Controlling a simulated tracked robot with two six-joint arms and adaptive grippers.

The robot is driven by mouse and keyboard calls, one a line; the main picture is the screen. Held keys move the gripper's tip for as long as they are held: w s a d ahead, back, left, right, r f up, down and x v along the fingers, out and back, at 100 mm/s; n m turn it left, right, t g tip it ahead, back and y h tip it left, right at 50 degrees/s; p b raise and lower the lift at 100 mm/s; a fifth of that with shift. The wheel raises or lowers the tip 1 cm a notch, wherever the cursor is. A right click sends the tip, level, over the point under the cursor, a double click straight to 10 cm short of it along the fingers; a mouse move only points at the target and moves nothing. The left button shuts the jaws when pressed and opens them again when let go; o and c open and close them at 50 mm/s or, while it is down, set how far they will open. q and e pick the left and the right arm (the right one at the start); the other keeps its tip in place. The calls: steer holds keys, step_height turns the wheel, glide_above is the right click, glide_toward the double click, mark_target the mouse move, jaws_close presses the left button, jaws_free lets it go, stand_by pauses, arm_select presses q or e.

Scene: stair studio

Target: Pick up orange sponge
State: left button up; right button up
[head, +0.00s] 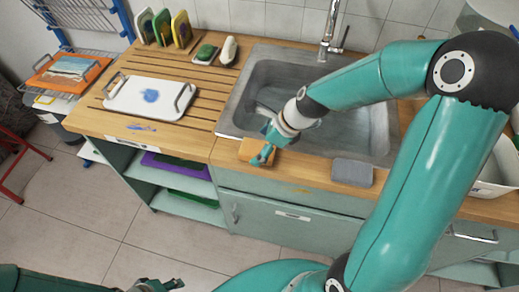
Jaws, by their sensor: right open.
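The orange sponge (250,148) lies on the wooden counter at the front left corner of the sink. My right gripper (262,156) reaches across the sink from the right and points down at the sponge. It is open, and its fingers cover the sponge's right part. I cannot tell whether they touch it. My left gripper (168,286) is low at the bottom edge, far from the sponge and partly cut off. Its jaw state is unclear.
The metal sink (350,140) with its tap (331,30) lies behind the sponge. A grey sponge-like block (352,173) is on the front edge to the right. A white tray (135,101) lies on the slatted counter to the left. Upright coloured boards (162,28) stand behind.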

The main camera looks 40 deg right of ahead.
steer(key=shift+x, duration=1.1)
steer(key=shift+f, duration=0.2)
steer(key=shift+c, duration=0.3)
steer(key=c, duration=0.8)
